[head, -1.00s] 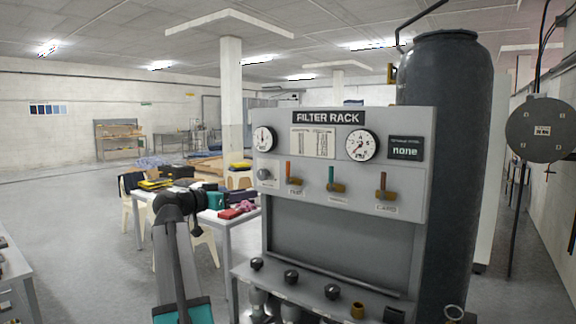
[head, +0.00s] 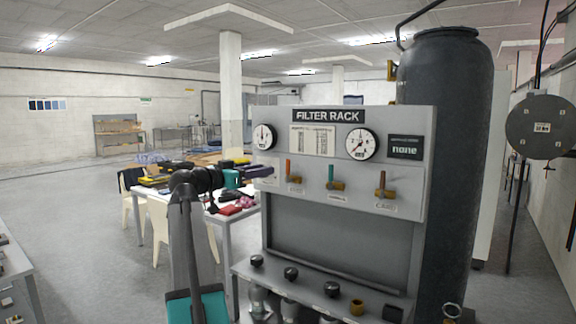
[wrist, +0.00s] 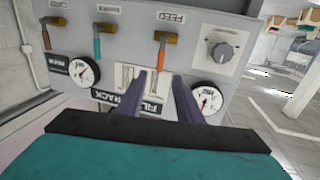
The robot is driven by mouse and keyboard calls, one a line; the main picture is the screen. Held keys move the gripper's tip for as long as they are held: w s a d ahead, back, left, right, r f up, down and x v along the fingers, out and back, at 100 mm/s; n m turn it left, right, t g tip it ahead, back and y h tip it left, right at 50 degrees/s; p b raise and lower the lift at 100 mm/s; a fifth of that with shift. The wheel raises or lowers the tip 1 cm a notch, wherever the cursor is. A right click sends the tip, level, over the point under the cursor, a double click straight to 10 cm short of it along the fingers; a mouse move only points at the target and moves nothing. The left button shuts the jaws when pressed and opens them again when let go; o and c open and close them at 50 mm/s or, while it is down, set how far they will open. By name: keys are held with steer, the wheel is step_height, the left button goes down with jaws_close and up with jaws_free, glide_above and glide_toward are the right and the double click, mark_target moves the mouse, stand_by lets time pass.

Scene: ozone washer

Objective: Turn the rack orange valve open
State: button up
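The filter rack panel (head: 350,205) carries a row of three lever valves. The orange-handled valve (head: 289,170) is the leftmost, its handle upright above a brass body. In the upside-down wrist view, the orange handle (wrist: 161,52) sits under the FEED label, its free end towards the fingertips. My gripper (wrist: 160,82) is open and empty, with a gap between its two dark fingers, just off the handle's free end. Contact cannot be told. In the head view my gripper (head: 262,170) is at the panel's left edge, covering the round knob.
A teal-handled valve (head: 331,174) and a brown-handled valve (head: 382,184) stand to the right. Two gauges (head: 264,137) (head: 361,144) sit above the valves. The round knob (wrist: 220,51) shows beside the orange valve. A cluttered table (head: 222,217) stands behind my arm.

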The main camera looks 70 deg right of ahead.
mark_target(288, 179)
steer(key=shift+p+x, duration=2.1)
steer(key=shift+x, duration=3.95)
jaws_close()
